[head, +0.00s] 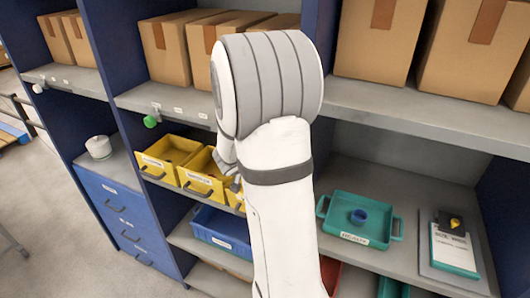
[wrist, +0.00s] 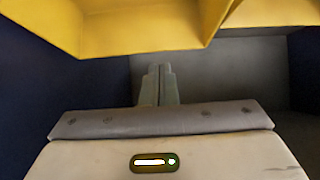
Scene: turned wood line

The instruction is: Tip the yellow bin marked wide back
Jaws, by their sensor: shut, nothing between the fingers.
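Several yellow bins stand in a row on the middle shelf: a left one (head: 168,155), a middle one (head: 203,175) and one mostly hidden behind my arm. Their front labels are too small to read, so I cannot tell which is marked wide. In the wrist view a yellow bin (wrist: 120,35) fills the upper left, and another yellow bin (wrist: 265,12) shows at upper right. My gripper (wrist: 160,70) is shut and empty, with its fingertips just below the bin edge in that picture. Whether they touch it is unclear.
A blue bin (head: 222,230) sits on the shelf below. Cardboard boxes (head: 165,49) fill the upper shelf. Blue drawers (head: 122,215) stand at left.

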